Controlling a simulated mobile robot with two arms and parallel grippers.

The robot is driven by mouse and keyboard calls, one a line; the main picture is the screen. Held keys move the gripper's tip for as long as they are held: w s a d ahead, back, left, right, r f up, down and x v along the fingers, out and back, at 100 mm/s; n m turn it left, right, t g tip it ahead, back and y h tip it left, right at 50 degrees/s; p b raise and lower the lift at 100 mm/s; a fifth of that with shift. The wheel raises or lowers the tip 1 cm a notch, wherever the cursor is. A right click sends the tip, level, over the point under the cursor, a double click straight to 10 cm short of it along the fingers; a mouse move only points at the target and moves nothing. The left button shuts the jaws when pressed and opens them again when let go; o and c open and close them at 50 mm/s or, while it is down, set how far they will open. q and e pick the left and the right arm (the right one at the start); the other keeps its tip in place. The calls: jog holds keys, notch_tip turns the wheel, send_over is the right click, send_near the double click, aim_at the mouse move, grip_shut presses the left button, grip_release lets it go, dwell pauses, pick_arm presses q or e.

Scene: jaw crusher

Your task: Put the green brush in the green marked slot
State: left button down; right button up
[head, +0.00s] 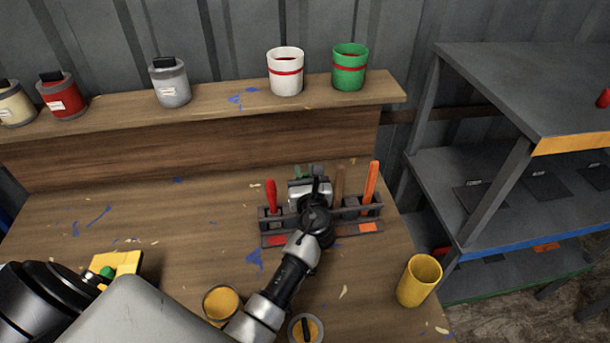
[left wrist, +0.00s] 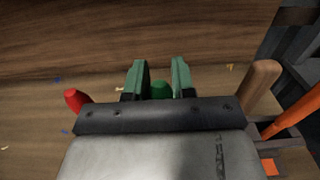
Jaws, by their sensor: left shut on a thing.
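My left gripper (head: 308,173) is over the middle of a dark grey brush rack (head: 272,226) on the wooden bench. In the left wrist view, its two green fingers (left wrist: 160,78) are on either side of the rounded end of the green brush (left wrist: 160,91) and are shut on it. The rest of this brush is hidden behind the gripper body. The rack's front carries a red mark (head: 277,240) at left and an orange mark (head: 368,227) at right. The green marked slot is hidden behind my wrist, so I cannot tell how the brush sits in it.
A red brush (head: 271,195) stands in the rack left of my gripper; a brown-handled one (head: 340,184) and an orange one (head: 371,181) stand to its right. A yellow cup (head: 419,280) is at the front right. Paint cans line the back shelf (head: 215,101).

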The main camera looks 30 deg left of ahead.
pick_arm(q)
jog(key=shift+f, duration=0.2)
jog(key=c, duration=0.9)
grip_release()
jog(key=shift+c, duration=0.2)
jog(key=shift+r, duration=0.1)
jog(key=shift+r, duration=0.2)
jog(key=p+v, duration=0.2)
jog(key=v, duration=1)
